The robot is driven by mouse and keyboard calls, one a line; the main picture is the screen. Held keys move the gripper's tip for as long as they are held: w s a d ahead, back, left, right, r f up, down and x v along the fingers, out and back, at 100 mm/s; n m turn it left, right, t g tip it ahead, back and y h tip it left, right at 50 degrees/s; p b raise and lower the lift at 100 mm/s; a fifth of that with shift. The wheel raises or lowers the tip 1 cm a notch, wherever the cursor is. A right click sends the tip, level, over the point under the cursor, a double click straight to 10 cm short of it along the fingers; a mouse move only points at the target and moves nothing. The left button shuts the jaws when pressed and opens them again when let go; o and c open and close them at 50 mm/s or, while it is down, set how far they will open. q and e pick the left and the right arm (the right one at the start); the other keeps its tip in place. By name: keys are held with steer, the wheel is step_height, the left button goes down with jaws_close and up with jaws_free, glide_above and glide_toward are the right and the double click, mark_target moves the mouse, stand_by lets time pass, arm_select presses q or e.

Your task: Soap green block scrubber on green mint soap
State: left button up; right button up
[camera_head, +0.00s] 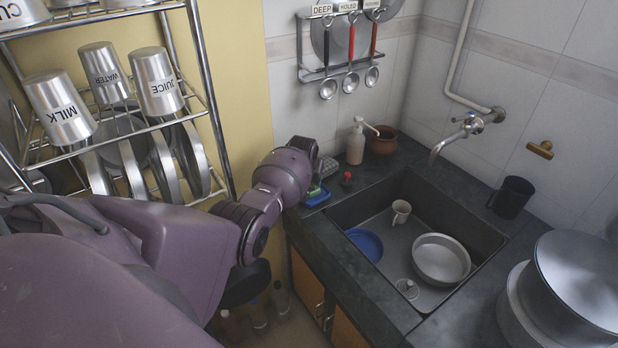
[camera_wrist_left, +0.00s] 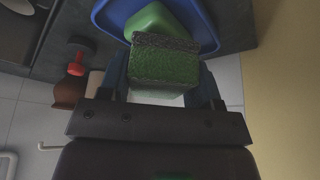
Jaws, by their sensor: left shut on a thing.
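My left gripper (camera_wrist_left: 164,88) is shut on a green block scrubber (camera_wrist_left: 165,73), which has a rough dark edge, in the left wrist view. Light green soap (camera_wrist_left: 152,22) lies in a blue tray (camera_wrist_left: 205,30) just beyond the scrubber. The scrubber overlaps the soap in that view; I cannot tell if they touch. In the head view, the blue tray (camera_head: 318,198) sits at the left of the counter beside the sink, with the soap (camera_head: 314,190) partly showing. My left arm reaches over it from the left and mostly hides the gripper. My right gripper is not in view.
The sink (camera_head: 400,280) holds a mug (camera_head: 401,211), a blue plate (camera_head: 366,243) and a steel bowl (camera_head: 441,259). A red-topped item (camera_head: 347,178), a soap dispenser (camera_head: 356,145) and a brown pot (camera_head: 383,140) stand near the tray. A steel rack (camera_head: 208,95) is at left.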

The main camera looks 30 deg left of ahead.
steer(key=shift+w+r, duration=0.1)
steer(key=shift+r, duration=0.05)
arm_select(q)
steer(key=shift+f+b, duration=0.3)
steer(key=shift+f, duration=0.05)
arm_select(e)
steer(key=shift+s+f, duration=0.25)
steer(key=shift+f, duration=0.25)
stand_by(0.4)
arm_select(q)
steer(key=shift+f, duration=0.15)
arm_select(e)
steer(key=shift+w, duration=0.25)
arm_select(q)
steer(key=shift+s+f, duration=0.1)
steer(key=shift+f, duration=0.05)
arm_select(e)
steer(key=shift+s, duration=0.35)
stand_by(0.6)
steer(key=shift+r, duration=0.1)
